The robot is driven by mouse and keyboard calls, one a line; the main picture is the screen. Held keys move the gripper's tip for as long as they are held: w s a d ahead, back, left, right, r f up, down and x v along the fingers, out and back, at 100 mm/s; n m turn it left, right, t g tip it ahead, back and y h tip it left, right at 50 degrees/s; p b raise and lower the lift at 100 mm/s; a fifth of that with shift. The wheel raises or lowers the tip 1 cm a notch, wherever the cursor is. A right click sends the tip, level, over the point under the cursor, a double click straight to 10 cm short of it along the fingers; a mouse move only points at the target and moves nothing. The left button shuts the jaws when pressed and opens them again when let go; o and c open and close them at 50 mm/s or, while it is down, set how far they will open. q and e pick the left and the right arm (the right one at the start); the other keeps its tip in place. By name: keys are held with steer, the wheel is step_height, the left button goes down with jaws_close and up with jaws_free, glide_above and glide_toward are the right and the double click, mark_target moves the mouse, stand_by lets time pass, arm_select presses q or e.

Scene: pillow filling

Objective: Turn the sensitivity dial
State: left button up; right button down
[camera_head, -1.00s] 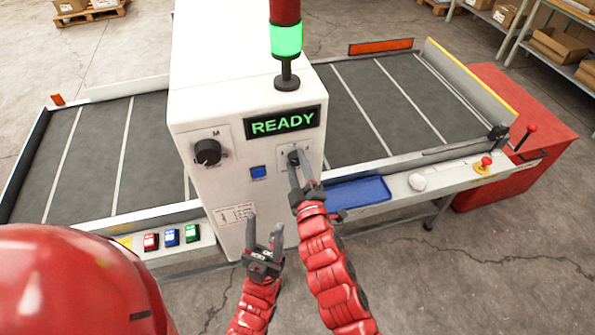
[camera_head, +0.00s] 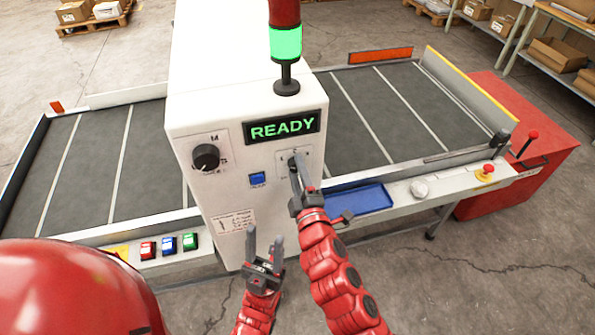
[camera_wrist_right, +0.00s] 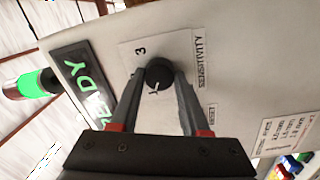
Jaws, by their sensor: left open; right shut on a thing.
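The sensitivity dial is a small black knob (camera_wrist_right: 159,75) on a white plate with the word SENSITIVITY and a 3 beside it in the right wrist view. My right gripper (camera_wrist_right: 160,88) is shut on the dial, one finger on each side. In the head view the right gripper (camera_head: 298,170) reaches the dial's plate (camera_head: 283,158) on the front of the white cabinet, and its fingers mostly hide the knob. My left gripper (camera_head: 264,246) is open and empty, below and left of the right one, in front of the cabinet's lower part.
The white cabinet (camera_head: 225,60) carries a lit READY display (camera_head: 284,127), a larger black knob (camera_head: 206,157) and a blue button (camera_head: 257,179). A blue tray (camera_head: 360,199) lies right of my right gripper. Coloured buttons (camera_head: 169,243) sit at the lower left.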

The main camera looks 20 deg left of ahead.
steer(key=shift+c, duration=1.9)
jaws_free()
steer(key=shift+s+d+f, duration=0.15)
steer(key=shift+s+d, duration=0.15)
steer(key=shift+s, duration=0.15)
steer(key=p+v, duration=0.2)
steer(key=v, duration=1.4)
steer(key=shift+d, duration=0.1)
